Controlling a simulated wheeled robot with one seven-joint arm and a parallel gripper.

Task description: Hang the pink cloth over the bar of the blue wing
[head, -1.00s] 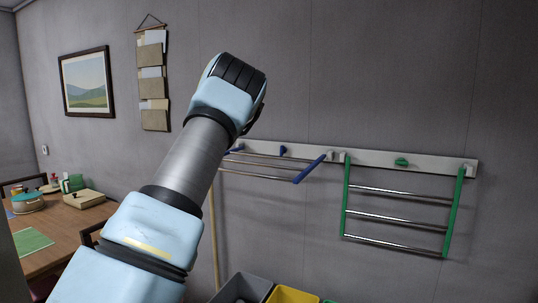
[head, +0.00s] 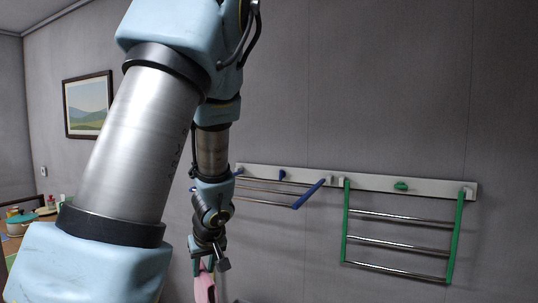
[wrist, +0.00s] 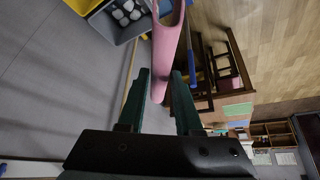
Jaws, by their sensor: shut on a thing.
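The pink cloth (head: 204,288) hangs down from my gripper (head: 208,264) near the lower edge of the head view. In the wrist view the cloth (wrist: 165,45) runs between the two dark green fingers, which are shut on it. The blue wing (head: 308,196) is swung out from the wall rail, with thin metal bars (head: 265,193). Its left part is partly hidden behind my arm. My gripper is lower than the wing and to the left of its visible blue arm. The cloth is apart from the bars.
A green wing (head: 455,235) with several bars hangs flat against the wall, right of the blue one. Both are on a white rail (head: 370,184). A grey bin (wrist: 122,22) holding pale round items stands below. A table with a teal-lidded pot (head: 20,222) is at far left.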

